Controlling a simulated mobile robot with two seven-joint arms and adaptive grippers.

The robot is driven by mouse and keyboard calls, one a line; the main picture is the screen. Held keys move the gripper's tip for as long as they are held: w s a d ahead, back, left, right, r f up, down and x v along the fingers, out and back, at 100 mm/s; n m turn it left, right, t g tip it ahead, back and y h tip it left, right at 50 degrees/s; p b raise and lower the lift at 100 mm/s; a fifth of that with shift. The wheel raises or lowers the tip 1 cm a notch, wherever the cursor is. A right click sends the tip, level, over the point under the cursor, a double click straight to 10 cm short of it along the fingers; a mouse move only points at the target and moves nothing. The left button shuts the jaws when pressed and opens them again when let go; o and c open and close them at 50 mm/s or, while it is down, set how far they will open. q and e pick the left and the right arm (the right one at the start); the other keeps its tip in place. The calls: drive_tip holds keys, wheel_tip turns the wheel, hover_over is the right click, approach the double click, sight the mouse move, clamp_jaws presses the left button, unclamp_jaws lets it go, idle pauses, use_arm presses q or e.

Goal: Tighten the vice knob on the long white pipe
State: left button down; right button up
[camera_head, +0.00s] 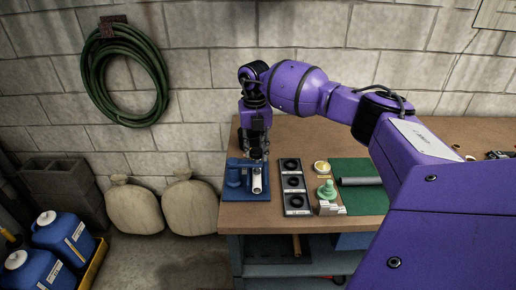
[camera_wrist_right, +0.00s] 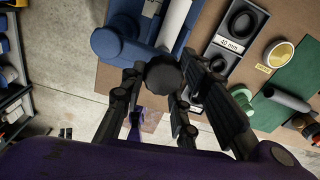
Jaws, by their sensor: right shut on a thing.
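The blue vice (camera_head: 236,176) sits at the left end of the workbench and also shows in the right wrist view (camera_wrist_right: 112,45). The white pipe (camera_head: 257,184) lies in it with one end toward me; part of it shows in the wrist view (camera_wrist_right: 174,24). The black, round vice knob (camera_wrist_right: 163,74) is between the fingers of my right gripper (camera_wrist_right: 163,66), which is shut on it. In the head view my right gripper (camera_head: 256,150) comes down over the vice and hides the knob. My left gripper is out of view.
Right of the vice is a tray of black rings (camera_head: 285,202), marked 40 mm in the wrist view. Sacks (camera_head: 133,208) stand left of the bench.

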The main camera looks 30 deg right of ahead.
sight(254, 149)
drive_tip(key=m, duration=0.3)
drive_tip(key=w+r+m, duration=0.1)
drive_tip(key=m, duration=0.1)
drive_tip(key=shift+a+r+m, duration=0.1)
drive_tip(key=shift+m, duration=0.2)
drive_tip(key=shift+r+m, duration=0.1)
drive_tip(key=shift+m, duration=2.2)
drive_tip(key=shift+d, duration=0.2)
drive_tip(key=shift+c, duration=0.2)
drive_tip(key=o, duration=1)
drive_tip(key=shift+f, duration=0.35)
drive_tip(key=shift+r, duration=0.4)
wheel_tip(254, 149, up, 12)
drive_tip(key=shift+f, duration=0.25)
